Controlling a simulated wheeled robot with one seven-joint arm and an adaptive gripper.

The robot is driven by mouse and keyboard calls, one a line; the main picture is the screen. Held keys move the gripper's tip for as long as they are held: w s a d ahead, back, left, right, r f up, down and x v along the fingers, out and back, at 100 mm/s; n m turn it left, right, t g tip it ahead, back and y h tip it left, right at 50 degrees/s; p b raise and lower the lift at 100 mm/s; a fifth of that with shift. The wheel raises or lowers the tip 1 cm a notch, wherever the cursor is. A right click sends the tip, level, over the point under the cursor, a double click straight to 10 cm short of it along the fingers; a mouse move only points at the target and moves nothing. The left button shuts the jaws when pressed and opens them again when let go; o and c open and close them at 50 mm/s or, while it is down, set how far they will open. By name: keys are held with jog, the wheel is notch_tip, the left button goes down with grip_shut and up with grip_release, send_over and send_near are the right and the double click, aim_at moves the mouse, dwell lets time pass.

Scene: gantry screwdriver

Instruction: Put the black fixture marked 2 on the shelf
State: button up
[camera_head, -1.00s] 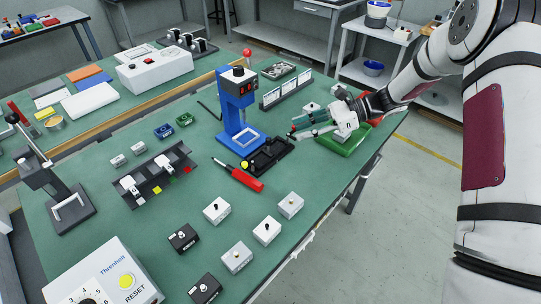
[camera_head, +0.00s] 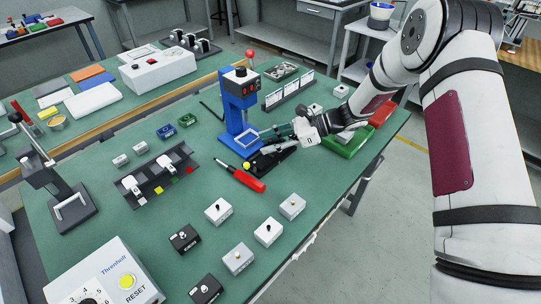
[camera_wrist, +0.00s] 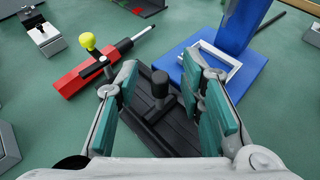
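A black fixture (camera_head: 261,164) lies on the green table beside the blue press; my gripper partly covers it in the head view. In the wrist view the black fixture (camera_wrist: 140,104) is a flat ribbed tray with an upright black knob (camera_wrist: 161,84). No number shows on it. My gripper (camera_head: 266,142) is over the fixture. In the wrist view my gripper (camera_wrist: 163,78) is open, its teal pads on either side of the knob with gaps. Whether the pads reach down level with the knob is hard to tell.
The blue press (camera_head: 237,107) stands close behind the fixture. A green tray (camera_head: 345,145) is to the right. A grey shelf unit (camera_head: 358,73) stands beyond the table. Small white and black boxes are in front.

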grip_shut()
jog(key=shift+r, duration=0.15)
